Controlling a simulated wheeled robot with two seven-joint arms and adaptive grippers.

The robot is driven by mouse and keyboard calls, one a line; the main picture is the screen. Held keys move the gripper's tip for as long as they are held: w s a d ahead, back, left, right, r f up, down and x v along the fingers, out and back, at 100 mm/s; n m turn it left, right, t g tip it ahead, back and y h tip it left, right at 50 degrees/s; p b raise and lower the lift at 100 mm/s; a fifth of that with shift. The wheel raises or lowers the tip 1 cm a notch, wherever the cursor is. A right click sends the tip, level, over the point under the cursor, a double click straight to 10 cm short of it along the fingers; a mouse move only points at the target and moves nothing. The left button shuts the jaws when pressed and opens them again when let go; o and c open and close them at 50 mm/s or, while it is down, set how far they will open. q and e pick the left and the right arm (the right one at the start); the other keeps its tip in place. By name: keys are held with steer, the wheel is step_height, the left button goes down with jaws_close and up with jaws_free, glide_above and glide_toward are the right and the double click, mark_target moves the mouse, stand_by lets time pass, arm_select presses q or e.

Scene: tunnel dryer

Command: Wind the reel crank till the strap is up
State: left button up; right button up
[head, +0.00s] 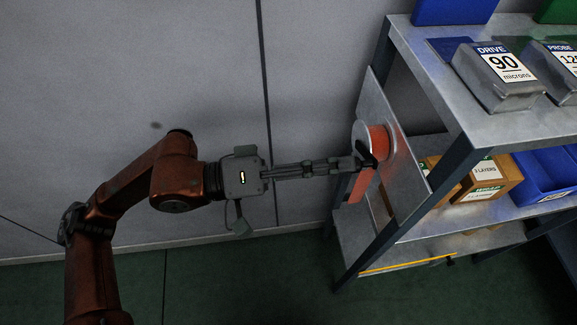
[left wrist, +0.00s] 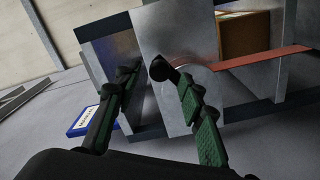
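The reel (head: 377,138) is a pale disc with orange-red strap wound on it, mounted on an upright metal plate (head: 405,170) at the rack's end. A length of strap (head: 360,186) hangs below it; the strap also shows in the left wrist view (left wrist: 262,59), running right. A black crank part (head: 367,152) is at the reel's front. My left gripper (head: 354,163) reaches in from the left, with its fingertips at the crank. In the left wrist view its fingers (left wrist: 146,68) are apart, and nothing shows clearly gripped between them. My right gripper is not seen.
The rack's upper shelf (head: 500,125) carries grey boxes labelled DRIVE (head: 495,75) and PROBE. Below stand brown cartons (head: 487,182) and a blue bin (head: 548,175). A dark rack post (head: 383,235) is close below the strap. The wall and floor left of the rack are clear.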

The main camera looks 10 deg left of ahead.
arm_select(q)
steer(key=v, duration=0.8)
steer(key=shift+a, duration=0.1)
stand_by(0.8)
